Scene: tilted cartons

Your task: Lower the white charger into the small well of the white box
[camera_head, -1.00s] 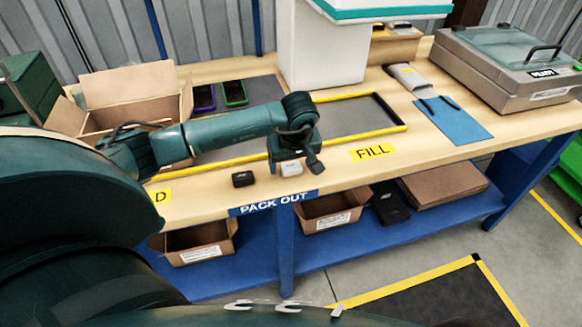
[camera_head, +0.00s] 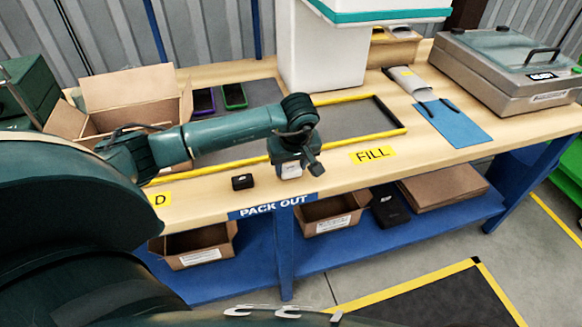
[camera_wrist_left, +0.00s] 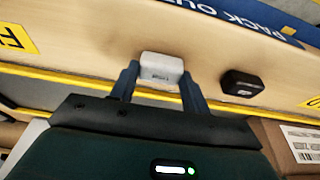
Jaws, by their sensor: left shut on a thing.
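The white charger (camera_head: 291,171) is a small white block at the front edge of the bench, just above the PACK OUT label. My left gripper (camera_wrist_left: 160,88) is shut on it, with one dark finger on each side of the charger (camera_wrist_left: 161,69) in the left wrist view. In the head view the gripper (camera_head: 291,163) hides its upper part. I cannot tell whether it touches the bench. A tall white box-like body (camera_head: 320,55) with a teal-edged top stands at the back of the bench; no small well shows in it. My right gripper is not in view.
A black charger-like block (camera_head: 242,182) lies just left of the white one, also in the left wrist view (camera_wrist_left: 240,83). An open brown carton (camera_head: 130,88), two phones (camera_head: 234,95), a blue sheet (camera_head: 455,122) and a grey lidded case (camera_head: 510,75) stand farther back. Yellow strips border a grey mat.

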